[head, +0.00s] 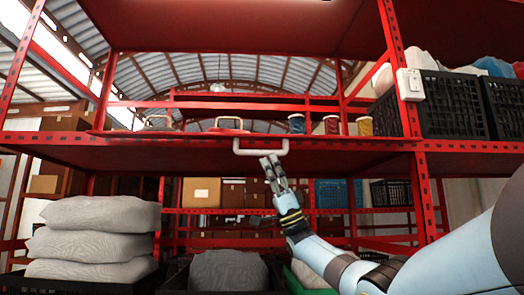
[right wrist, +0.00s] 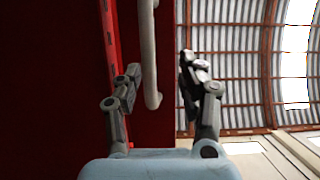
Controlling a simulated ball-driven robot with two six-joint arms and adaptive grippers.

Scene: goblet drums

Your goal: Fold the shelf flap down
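The red shelf flap (head: 190,153) spans the rack at mid height, seen from slightly below, and looks roughly level. A white bar handle (head: 260,151) sits on its front edge. My right gripper (head: 270,161) reaches up from the lower right, just under the handle. In the right wrist view the fingers of my right gripper (right wrist: 160,85) are apart, with the white handle (right wrist: 149,60) running between them; I see no clear contact. The red panel (right wrist: 55,80) fills the left of that view. My left gripper is not in view.
Three small goblet drums, blue (head: 297,123), red (head: 331,125) and yellow (head: 364,126), stand above the handle's right. Black crates (head: 455,105) sit at upper right. Stacked grey sacks (head: 95,230) stand at lower left. A red post (head: 405,75) rises right of the drums.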

